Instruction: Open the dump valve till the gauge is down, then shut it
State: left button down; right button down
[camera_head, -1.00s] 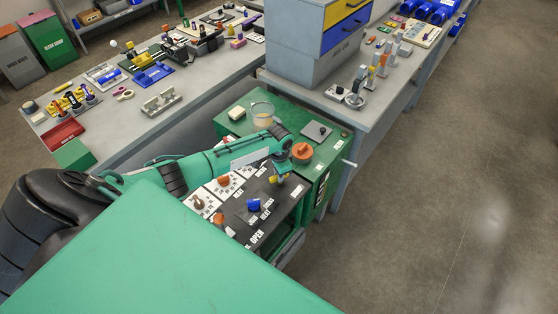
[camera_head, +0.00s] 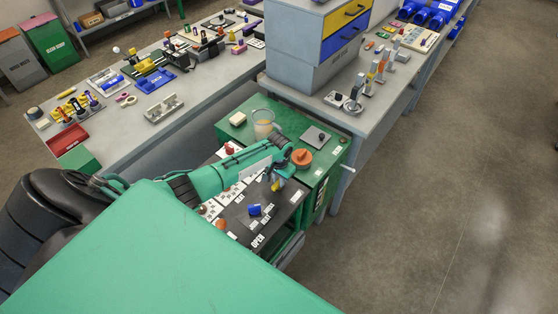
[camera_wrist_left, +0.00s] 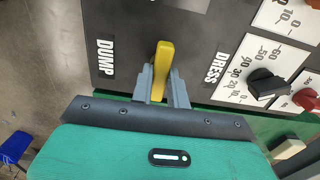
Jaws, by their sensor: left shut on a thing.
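The yellow dump valve handle (camera_wrist_left: 162,68) stands on the dark panel (camera_wrist_left: 140,22) beside the DUMP label in the left wrist view. My left gripper (camera_wrist_left: 163,98) is shut on this handle, with one finger on each side. In the head view, my left gripper (camera_head: 277,180) is at the right part of the cart's panel, and the handle is small and partly covered. A black knob (camera_wrist_left: 267,86) and a red knob (camera_wrist_left: 306,98) sit on numbered scales right of the DRESS label. I cannot make out a gauge needle. My right gripper is not in view.
The green cart (camera_head: 262,108) carries a blue knob (camera_head: 254,210), an orange knob (camera_head: 302,157) and a clear cup (camera_head: 263,123). Grey benches (camera_head: 130,140) with many parts stand behind and left. The floor on the right (camera_head: 470,200) is clear.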

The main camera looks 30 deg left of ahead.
pick_arm(q)
jog(key=shift+w, duration=0.1)
jog(key=c, duration=1.4)
grip_release()
jog(key=shift+o, duration=0.2)
jog(key=shift+r, duration=0.15)
notch_tip(320, 180, up, 14)
jog(key=b, duration=0.3)
jog(key=shift+f, duration=0.2)
jog(key=shift+f, duration=0.1)
